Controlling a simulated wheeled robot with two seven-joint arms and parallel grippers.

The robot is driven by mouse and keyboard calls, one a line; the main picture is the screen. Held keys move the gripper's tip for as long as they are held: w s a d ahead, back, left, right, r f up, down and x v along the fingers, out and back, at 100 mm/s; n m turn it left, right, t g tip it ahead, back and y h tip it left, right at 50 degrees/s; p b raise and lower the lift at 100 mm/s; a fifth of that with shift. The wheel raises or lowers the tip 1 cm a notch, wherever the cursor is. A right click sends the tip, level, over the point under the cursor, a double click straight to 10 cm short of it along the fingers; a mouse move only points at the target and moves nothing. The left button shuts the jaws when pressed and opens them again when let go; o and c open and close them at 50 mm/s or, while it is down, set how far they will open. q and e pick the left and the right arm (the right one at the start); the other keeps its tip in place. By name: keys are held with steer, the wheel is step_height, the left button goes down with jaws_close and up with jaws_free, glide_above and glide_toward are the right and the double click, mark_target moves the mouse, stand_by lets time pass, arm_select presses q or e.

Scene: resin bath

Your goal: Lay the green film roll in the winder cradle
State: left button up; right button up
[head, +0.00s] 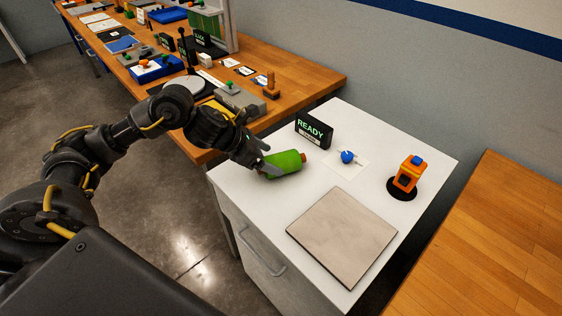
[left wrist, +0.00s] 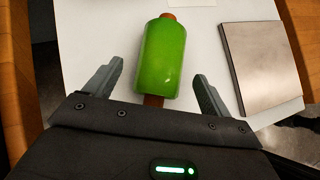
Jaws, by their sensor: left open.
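The green film roll (head: 283,163) lies on its side on the white cabinet top, with brown core ends showing. In the left wrist view the green film roll (left wrist: 161,58) lies between and ahead of the open fingers. My left gripper (head: 262,170) is at the roll's left end. In the left wrist view my left gripper (left wrist: 155,82) is open, with a gap between each finger and the roll. No winder cradle can be made out for certain. My right gripper is not in view.
The white cabinet top (head: 265,205) also holds a READY sign (head: 313,130), a blue knobbed part (head: 347,157), an orange device (head: 407,175) and a flat grey plate (head: 343,235). A crowded wooden bench (head: 318,80) stands behind; another wooden top (head: 490,240) is at right.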

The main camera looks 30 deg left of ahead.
arm_select(q)
steer(key=x, duration=0.3)
steer(key=shift+w+d+f, duration=0.1)
steer(key=shift+w+f, duration=0.1)
steer(key=shift+w, duration=0.05)
steer(key=c, duration=1.4)
steer(key=shift+o, duration=0.2)
steer(key=shift+r, duration=0.15)
